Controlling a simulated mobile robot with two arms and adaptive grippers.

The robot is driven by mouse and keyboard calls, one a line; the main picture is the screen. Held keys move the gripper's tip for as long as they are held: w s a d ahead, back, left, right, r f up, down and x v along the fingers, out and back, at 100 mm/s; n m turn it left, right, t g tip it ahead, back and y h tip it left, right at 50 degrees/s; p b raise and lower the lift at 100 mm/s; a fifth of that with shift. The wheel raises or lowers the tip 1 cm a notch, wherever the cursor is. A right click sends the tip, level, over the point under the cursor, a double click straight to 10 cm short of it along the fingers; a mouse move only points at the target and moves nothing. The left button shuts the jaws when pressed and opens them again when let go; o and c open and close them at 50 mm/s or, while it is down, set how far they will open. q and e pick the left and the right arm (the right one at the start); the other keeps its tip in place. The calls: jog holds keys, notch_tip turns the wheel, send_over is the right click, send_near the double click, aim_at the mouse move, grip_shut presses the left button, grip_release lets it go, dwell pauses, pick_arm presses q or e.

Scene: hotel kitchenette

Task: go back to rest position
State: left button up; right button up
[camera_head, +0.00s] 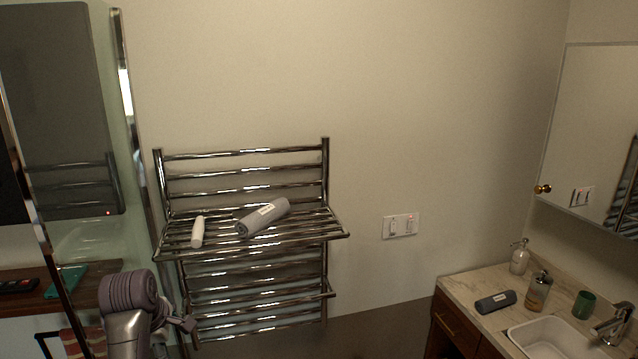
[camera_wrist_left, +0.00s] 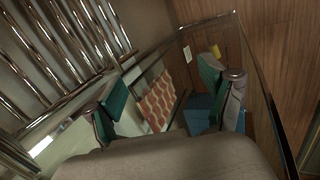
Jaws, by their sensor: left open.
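My left arm comes in at the lower left of the head view, in front of the chrome towel rack (camera_head: 325,200). My left gripper (camera_wrist_left: 168,100) shows in the left wrist view with its two teal-padded fingers spread wide and nothing between them. In the head view only a small part of it shows beside the rack's lower bars. A rolled grey towel (camera_head: 263,217) with a white label and a small white tube (camera_head: 197,232) lie on the rack's shelf, apart from the gripper. My right gripper is not in view.
At right, a counter (camera_head: 460,284) holds a dark rolled towel (camera_head: 496,301), two pump bottles, a green cup (camera_head: 583,305) and a sink (camera_head: 550,340). A light switch (camera_head: 400,226) is on the wall. A wooden shelf (camera_head: 30,301) is at left.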

pick_arm(q)
jog(key=s+d+f+m, duration=0.1)
jog(key=s+f+m, duration=0.5)
jog(key=s+f, duration=0.3)
jog(key=s+d+f+m, duration=0.25)
jog(key=s+m, duration=0.25)
jog(key=s, duration=0.3)
jog(key=s+d+f+m+g, duration=0.1)
jog(key=s+d+m, duration=0.4)
jog(key=s, duration=0.4)
jog(key=s+d+f+m, duration=0.2)
jog(key=s+m, duration=0.4)
jog(key=s, duration=0.2)
notch_tip(320, 180, down, 32)
jog(key=g+b, duration=0.2)
jog(key=b, duration=0.6)
jog(key=s+a+f+b, duration=0.1)
jog(key=s+f+b, duration=0.2)
jog(key=s+f, duration=0.6)
jog(key=s+a+f+b, duration=0.2)
jog(key=s+f, duration=0.7)
jog(key=f, duration=0.6)
jog(key=shift+a+f+g+b, duration=0.25)
jog(key=shift+g+b, duration=0.15)
jog(key=shift+b, duration=0.35)
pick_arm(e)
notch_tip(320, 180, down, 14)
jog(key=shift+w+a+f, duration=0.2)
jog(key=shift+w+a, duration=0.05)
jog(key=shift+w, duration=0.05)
